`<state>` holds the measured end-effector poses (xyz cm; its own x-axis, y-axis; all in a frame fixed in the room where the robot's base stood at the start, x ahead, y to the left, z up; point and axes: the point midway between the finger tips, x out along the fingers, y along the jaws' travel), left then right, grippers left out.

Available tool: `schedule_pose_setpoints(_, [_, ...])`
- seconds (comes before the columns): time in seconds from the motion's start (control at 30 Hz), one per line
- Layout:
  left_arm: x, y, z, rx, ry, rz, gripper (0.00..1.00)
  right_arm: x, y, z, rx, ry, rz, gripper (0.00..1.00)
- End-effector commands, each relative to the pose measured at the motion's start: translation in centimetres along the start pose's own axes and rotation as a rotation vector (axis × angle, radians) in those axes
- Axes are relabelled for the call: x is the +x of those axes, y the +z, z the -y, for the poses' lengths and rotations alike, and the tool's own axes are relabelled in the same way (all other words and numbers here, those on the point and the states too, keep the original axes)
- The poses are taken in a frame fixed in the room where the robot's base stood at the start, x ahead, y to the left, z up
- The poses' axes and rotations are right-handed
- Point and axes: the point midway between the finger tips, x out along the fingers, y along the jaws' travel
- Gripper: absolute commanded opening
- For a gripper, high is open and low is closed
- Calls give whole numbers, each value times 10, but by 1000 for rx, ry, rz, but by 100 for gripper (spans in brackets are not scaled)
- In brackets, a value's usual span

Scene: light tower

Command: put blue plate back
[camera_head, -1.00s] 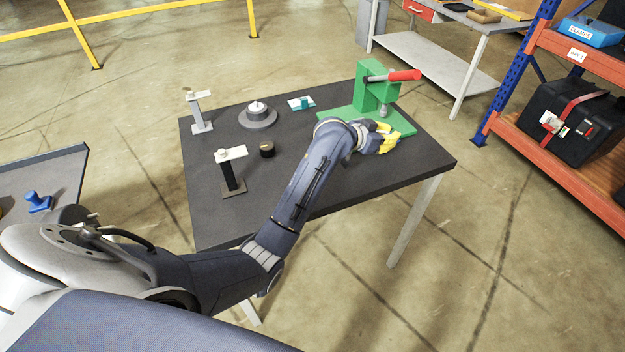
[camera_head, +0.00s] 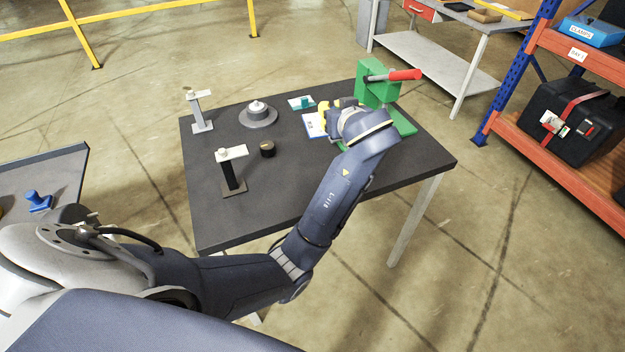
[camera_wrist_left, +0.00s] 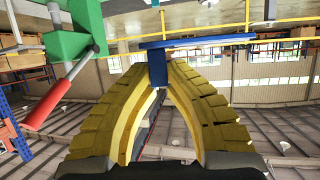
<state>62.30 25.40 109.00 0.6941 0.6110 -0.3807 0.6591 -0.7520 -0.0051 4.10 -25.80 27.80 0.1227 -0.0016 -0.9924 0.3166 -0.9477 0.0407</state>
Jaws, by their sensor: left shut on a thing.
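My left gripper (camera_head: 324,115) is shut on the blue handle (camera_wrist_left: 157,66) of the blue plate. In the left wrist view the plate (camera_wrist_left: 200,42) shows nearly edge-on, just beyond the yellow fingertips. In the head view a pale panel with a blue edge (camera_head: 313,126) shows beside the fingers and appears to be this plate; the wrist hides part of it. I cannot tell whether it touches the table. The gripper is above the right part of the dark table (camera_head: 290,175), left of the green press (camera_head: 372,90). My right gripper is not in view.
The press's red lever (camera_head: 404,75) sticks out to the right. A small teal piece on a white card (camera_head: 301,103), a grey round base (camera_head: 258,116), a black cylinder (camera_head: 267,149) and two stands (camera_head: 232,172) (camera_head: 199,112) are on the table. The table's front middle is clear.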

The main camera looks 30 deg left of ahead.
Motion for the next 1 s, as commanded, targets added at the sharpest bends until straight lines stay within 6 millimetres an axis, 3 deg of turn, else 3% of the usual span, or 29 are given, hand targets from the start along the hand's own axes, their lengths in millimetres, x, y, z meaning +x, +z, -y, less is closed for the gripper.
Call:
schedule_pose_setpoints(0.17, [-3,-4,20,-47,-114,0,0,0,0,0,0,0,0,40])
schedule_pose_setpoints(0.37, [2,9,23,-56,-152,1,0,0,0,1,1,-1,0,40])
schedule_pose_setpoints(0.8, [39,96,23,-52,-153,-1,0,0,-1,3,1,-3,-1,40])
schedule_pose_setpoints(1.0, [51,127,22,-54,-151,1,0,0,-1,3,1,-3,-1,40])
